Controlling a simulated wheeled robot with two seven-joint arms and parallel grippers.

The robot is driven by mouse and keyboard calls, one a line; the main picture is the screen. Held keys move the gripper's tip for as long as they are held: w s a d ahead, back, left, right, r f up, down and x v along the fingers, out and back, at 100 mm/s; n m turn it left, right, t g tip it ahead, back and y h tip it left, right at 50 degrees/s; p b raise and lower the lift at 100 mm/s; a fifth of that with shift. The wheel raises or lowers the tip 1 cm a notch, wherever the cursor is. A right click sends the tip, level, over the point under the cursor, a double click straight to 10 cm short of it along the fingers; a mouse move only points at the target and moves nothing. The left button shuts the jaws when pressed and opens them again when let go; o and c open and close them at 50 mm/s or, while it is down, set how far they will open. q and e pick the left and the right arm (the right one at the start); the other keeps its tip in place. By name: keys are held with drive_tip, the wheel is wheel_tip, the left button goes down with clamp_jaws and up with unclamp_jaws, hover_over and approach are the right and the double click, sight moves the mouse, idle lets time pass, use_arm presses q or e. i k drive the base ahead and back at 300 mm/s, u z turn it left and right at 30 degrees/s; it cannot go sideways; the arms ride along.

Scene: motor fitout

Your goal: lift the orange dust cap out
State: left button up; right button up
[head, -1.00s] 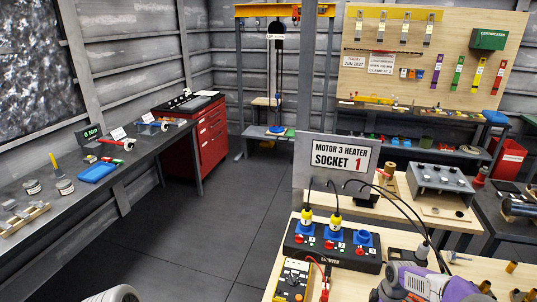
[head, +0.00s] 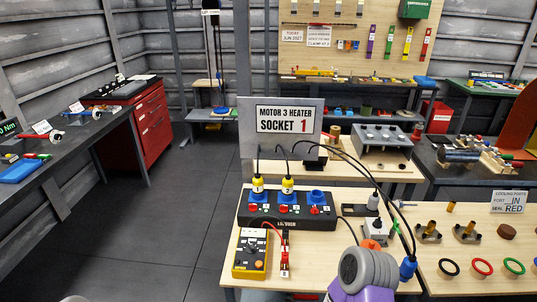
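A small orange piece (head: 371,245), which looks like the dust cap, shows at the foot of a light grey box (head: 375,230) on the wooden bench. The grey and purple link of my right arm covers part of it, so I cannot tell how it is seated. My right gripper cannot be made out. My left gripper is not in view; only a pale sliver of my body shows at the bottom left. A black socket block (head: 287,213) holds yellow plugs 1 (head: 258,184) and 2 (head: 288,185); its third blue socket (head: 315,197) has no plug.
A sign (head: 284,119) reading MOTOR 3 HEATER SOCKET 1 stands behind the block. A yellow meter (head: 250,256) lies in front. Black cables arch right to a blue connector (head: 408,268). Coloured rings (head: 481,267) lie at right. The floor (head: 150,230) at left is clear.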

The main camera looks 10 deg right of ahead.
sight(368, 243)
drive_tip(key=z, duration=1.45)
drive_tip(key=k, duration=1.3)
drive_tip(key=z, duration=0.6)
drive_tip(key=i, duration=1.5)
drive_tip(key=u, duration=0.4)
